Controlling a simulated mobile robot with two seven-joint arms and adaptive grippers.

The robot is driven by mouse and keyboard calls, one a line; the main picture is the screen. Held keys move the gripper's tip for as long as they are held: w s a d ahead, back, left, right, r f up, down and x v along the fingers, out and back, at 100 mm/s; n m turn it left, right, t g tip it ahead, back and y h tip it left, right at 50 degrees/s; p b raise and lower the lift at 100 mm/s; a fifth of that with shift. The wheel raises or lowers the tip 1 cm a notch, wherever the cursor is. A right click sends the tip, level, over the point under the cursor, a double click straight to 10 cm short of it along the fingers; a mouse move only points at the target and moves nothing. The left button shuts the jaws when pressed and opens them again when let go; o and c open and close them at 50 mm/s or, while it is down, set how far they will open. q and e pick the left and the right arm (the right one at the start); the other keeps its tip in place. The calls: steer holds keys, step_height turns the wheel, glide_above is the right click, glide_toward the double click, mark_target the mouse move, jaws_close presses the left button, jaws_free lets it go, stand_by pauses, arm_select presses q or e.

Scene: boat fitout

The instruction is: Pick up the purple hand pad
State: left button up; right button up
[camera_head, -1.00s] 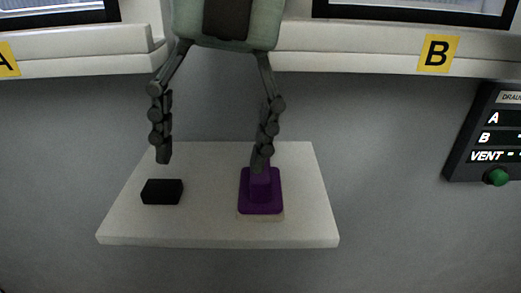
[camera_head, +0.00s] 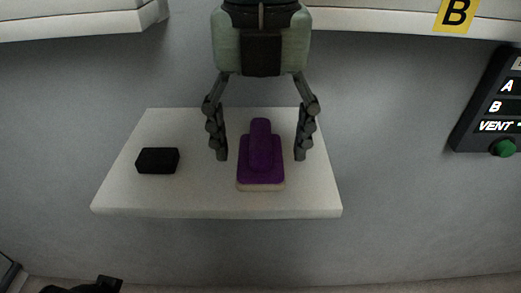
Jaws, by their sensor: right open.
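The purple hand pad (camera_head: 261,164) lies on a white shelf (camera_head: 200,199), right of its middle. It has a raised purple handle and a pale layer underneath. My right gripper (camera_head: 260,157) comes down from the top of the view, open, with one finger on each side of the pad's handle in the picture. Nothing is between the fingers that they visibly touch; how far they are above the shelf I cannot tell. My left gripper is not clearly in view.
A black block (camera_head: 157,160) lies on the left part of the shelf. A dark panel (camera_head: 490,110) with a green button (camera_head: 503,148) is on the wall at right. A yellow B label (camera_head: 456,14) is on the ledge above. A dark shape shows at bottom left.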

mark_target(257, 135)
steer(key=shift+c, duration=0.3)
steer(key=c, duration=1.2)
steer(key=shift+c, duration=0.2)
steer(key=shift+r, duration=0.45)
steer(key=r, duration=0.3)
steer(key=shift+s+a+r, duration=0.2)
steer(key=shift+s+r, duration=0.1)
arm_select(q)
steer(key=w+d, duration=0.1)
steer(key=w+d+t, duration=0.1)
steer(key=w, duration=0.1)
steer(key=shift+r+t+h+b, duration=0.3)
steer(key=shift+r+b, duration=0.05)
arm_select(e)
steer(key=s+a+r, duration=0.3)
steer(key=s+r, duration=0.3)
steer(key=s, duration=0.4)
steer(key=shift+s+a+r, duration=0.2)
steer(key=shift+a+r, duration=0.1)
steer(key=shift+a, duration=0.05)
